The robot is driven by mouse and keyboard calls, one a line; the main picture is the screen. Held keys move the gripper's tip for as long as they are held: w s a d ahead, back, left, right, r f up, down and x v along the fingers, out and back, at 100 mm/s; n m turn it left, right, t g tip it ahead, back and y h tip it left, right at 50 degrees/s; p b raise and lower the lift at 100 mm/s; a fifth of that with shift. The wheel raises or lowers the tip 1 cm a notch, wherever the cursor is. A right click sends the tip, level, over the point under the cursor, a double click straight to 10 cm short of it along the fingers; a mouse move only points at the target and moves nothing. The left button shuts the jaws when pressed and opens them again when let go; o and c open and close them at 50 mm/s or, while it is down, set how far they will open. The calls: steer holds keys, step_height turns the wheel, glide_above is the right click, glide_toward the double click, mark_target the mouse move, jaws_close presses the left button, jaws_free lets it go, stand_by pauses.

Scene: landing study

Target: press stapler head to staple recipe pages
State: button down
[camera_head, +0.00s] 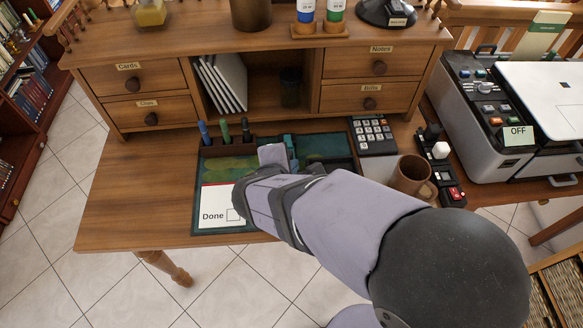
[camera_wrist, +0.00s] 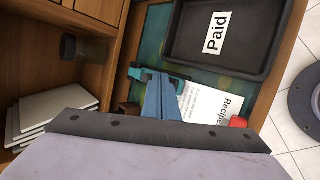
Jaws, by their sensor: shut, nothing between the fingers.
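A teal stapler (camera_head: 289,142) lies on the green desk mat, mostly hidden behind my arm; part of it shows in the wrist view (camera_wrist: 139,73). White recipe pages (camera_wrist: 208,103) lie beside it in the wrist view, partly covered. My gripper (camera_wrist: 160,84) is shut and empty. Its blue-grey fingers overlap the stapler in the wrist view. I cannot tell whether they touch its head or are just above it. In the head view my wrist hides the fingertips and the pages.
A black tray marked Paid (camera_wrist: 189,47) is near the stapler. A Done card (camera_head: 212,203) lies at the mat's front left. Pens stand behind. A calculator (camera_head: 373,136) and brown mug (camera_head: 410,176) stand to the right. The desk's left side (camera_head: 140,200) is clear.

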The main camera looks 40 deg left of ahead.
steer(key=shift+r, duration=0.2)
step_height(320, 180, up, 5)
steer(key=p, duration=0.3)
steer(key=shift+p, duration=0.4)
steer(key=shift+f, duration=0.1)
stand_by(0.6)
steer(key=w+d+r+m+g+h+p, duration=0.1)
steer(key=w+d+m+g+h+p, duration=0.3)
steer(key=d, duration=0.9)
steer(key=w+d+r+m+t+h, duration=0.15)
steer(key=w+d+m, duration=0.5)
steer(key=d, duration=0.65)
steer(key=s+d+m+g+y+p, duration=0.1)
steer(key=s+d+m+g+p, duration=0.1)
steer(key=s+d+m, duration=0.3)
steer(key=s+d+r+m+g+y+p, duration=0.1)
steer(key=s+d+m+g, duration=0.3)
steer(key=d+m, duration=0.7)
steer(key=shift+s+d+p, duration=0.8)
steer(key=shift+s+d, duration=0.1)
steer(key=shift+s, duration=0.35)
